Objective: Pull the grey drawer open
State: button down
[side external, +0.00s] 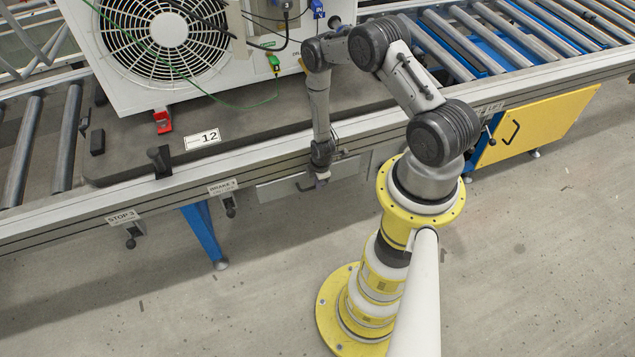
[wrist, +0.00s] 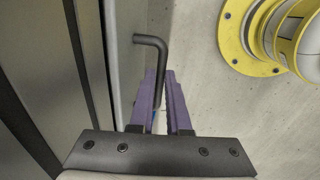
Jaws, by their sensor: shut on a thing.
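The grey drawer (side external: 275,191) sits under the conveyor's front rail in the side view, its front facing the floor side. In the wrist view its front (wrist: 122,60) is a pale upright panel on the left. A dark bent bar handle (wrist: 151,40) stands out from that panel. My gripper (side external: 321,181) reaches down in front of the drawer. In the wrist view its purple fingers (wrist: 162,90) are shut on the handle, one on each side of the bar. The fingers hide the handle's lower part. I cannot tell whether the drawer stands slightly out from its frame.
A yellow drawer (side external: 535,126) is farther right under the conveyor. Brake lever (side external: 230,206) and stop lever (side external: 131,237) hang from the rail at left. A blue leg (side external: 204,232) stands left of the grey drawer. The floor (side external: 270,270) in front is clear up to my yellow base.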

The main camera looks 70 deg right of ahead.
dwell(0.8)
jog(key=s+a, duration=1.4)
jog(key=shift+s+a, duration=0.15)
jog(key=shift+a, duration=0.05)
jog(key=c, duration=0.9)
grip_release()
jog(key=r, duration=0.4)
jog(key=s+a+r, duration=0.1)
jog(key=r, duration=0.8)
jog(key=shift+s+a+r, duration=0.3)
jog(key=shift+s+a, duration=0.05)
jog(key=shift+s, duration=0.05)
